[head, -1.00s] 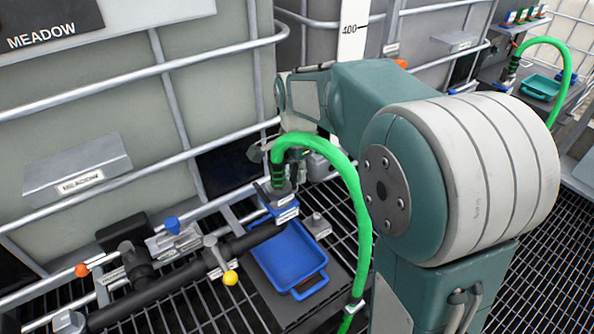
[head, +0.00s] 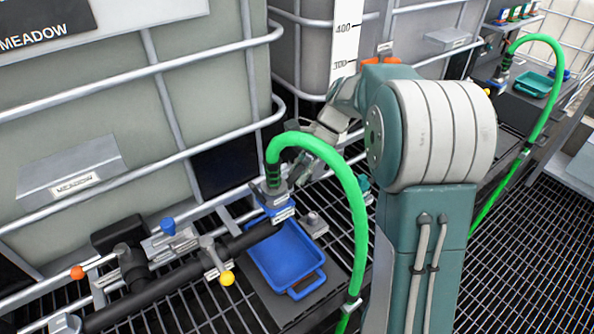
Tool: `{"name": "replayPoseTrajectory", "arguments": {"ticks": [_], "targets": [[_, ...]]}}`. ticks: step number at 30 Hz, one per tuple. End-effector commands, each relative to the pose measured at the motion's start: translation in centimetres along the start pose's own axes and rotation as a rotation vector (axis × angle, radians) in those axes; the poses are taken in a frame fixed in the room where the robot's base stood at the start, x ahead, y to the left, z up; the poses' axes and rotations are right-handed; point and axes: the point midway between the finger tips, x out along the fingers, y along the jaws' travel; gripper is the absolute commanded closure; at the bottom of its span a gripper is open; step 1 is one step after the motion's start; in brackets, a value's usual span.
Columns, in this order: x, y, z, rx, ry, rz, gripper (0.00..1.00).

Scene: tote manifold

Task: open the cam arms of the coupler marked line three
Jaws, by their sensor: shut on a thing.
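A coupler (head: 272,193) with grey and blue parts sits at the lower end of a green hose (head: 352,190), above a blue tray. Its small white label is too small to read, so I cannot tell whether it is line three. My gripper (head: 300,172) is beside the coupler, on its right, mostly hidden behind the hose loop. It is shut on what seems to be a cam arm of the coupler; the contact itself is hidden. The positions of the cam arms cannot be made out.
The blue tray (head: 285,255) lies below the coupler. A black pipe (head: 130,290) with a yellow-knobbed valve handle (head: 226,278) runs left. Caged totes (head: 120,115) stand behind. A second green hose (head: 548,75) and a teal tray (head: 533,84) are at far right. Open grating lies lower right.

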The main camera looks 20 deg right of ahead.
Motion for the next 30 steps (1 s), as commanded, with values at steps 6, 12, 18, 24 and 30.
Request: {"name": "replayPoseTrajectory", "arguments": {"ticks": [6, 12, 18, 24, 30], "targets": [[0.37, -0.04, -0.72, 0.003, -0.177, 0.0, 1.0], [0.61, -0.01, -1.02, 0.001, -0.295, 0.0, 1.0], [0.72, 0.01, -1.19, 0.001, -0.363, 0.0, 1.0], [0.75, 0.0, -1.21, -0.001, -0.391, -0.001, 1.0], [0.74, 0.01, -1.17, -0.001, -0.395, -0.001, 1.0]]}}
